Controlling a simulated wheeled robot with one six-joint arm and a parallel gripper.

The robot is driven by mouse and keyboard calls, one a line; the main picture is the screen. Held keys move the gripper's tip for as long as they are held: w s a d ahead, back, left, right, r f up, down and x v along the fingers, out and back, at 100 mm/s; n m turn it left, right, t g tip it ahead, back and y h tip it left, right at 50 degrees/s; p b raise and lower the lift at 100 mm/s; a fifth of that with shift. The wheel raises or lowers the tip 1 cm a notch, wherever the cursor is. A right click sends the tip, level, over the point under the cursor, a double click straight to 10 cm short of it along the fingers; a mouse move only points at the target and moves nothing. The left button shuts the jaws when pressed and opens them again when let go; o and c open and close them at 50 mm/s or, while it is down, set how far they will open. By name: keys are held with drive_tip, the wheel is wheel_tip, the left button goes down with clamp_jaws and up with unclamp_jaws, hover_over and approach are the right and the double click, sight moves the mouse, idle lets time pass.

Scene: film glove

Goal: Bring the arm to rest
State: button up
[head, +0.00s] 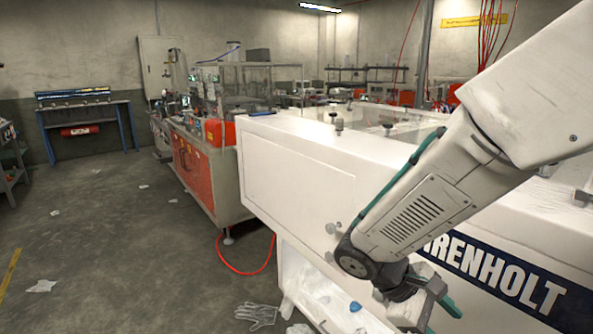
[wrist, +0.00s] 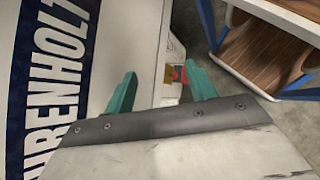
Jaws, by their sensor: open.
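My arm reaches in from the right in the head view, its forearm slanting down to the left in front of a white machine (head: 300,180). My gripper (head: 442,302) hangs low beside the machine's front, partly hidden by my wrist and cut near the bottom edge. In the wrist view my gripper (wrist: 161,88) shows two green fingers spread apart, with nothing between them. The machine's white panel with its dark "RENHOLT" lettering (wrist: 50,80) lies to the left of the fingers. Whether the fingers touch the panel cannot be told.
A pale glove (head: 257,315) lies on the floor by the machine's lower opening, and a small blue piece (head: 355,306) lies inside. A red hose (head: 245,271) loops on the floor. The floor at left is mostly clear. A blue-framed wooden shelf (wrist: 265,50) stands at right in the wrist view.

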drive_tip(key=s+r+m+t+y, duration=0.4)
drive_tip(key=s+r+m+y, duration=0.5)
drive_tip(key=s+r, duration=0.3)
drive_tip(key=shift+s+d, duration=0.25)
drive_tip(key=shift+s, duration=0.1)
idle(0.4)
